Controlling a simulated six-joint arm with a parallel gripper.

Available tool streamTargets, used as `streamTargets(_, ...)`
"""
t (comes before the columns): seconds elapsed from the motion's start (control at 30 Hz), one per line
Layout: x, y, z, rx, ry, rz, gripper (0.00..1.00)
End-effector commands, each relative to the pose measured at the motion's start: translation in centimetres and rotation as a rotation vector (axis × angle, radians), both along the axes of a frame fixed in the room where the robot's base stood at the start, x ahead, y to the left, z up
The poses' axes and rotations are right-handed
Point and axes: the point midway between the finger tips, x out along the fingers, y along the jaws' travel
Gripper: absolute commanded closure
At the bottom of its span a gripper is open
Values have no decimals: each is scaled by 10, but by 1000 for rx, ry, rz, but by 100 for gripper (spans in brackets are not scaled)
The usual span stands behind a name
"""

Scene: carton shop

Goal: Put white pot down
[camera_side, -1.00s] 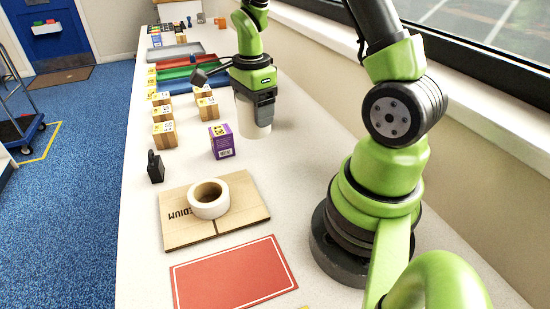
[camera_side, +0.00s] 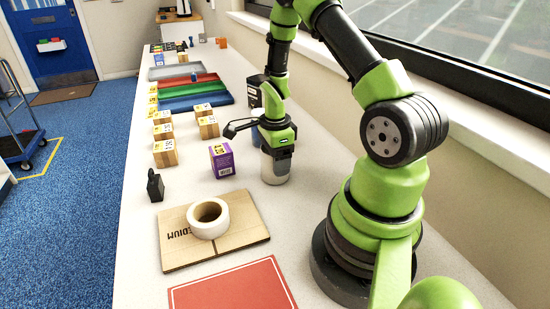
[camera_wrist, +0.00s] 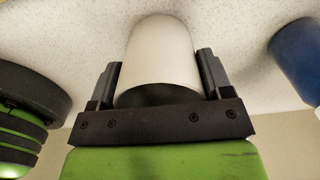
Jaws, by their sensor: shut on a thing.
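The white pot (camera_side: 275,170) is between the fingers of my gripper (camera_side: 277,150), on the right side of the bench in the side view. In the wrist view the white pot (camera_wrist: 160,50) fills the space between the two dark fingers of my gripper (camera_wrist: 160,70), which are shut on its sides. The pot looks upright and its lower end is close to the bench top. I cannot tell whether it touches the bench.
A purple box (camera_side: 222,160) stands just left of the pot. Nearer are a tape roll (camera_side: 208,218) on a flat carton (camera_side: 245,205) and a red mat (camera_side: 235,290). Small wooden blocks (camera_side: 165,153), coloured trays (camera_side: 195,95) and a dark container (camera_side: 256,92) are farther back.

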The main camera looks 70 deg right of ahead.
Motion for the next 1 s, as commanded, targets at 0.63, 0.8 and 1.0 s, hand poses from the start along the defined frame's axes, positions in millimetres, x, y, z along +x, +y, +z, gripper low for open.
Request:
streamTargets(0.63, 0, 0, -4, -1, -1, 0, 2)
streamTargets(0.8, 1, 0, -1, -2, -2, 0, 2)
streamTargets(1.0, 2, -1, 23, -4, -6, -2, 2)
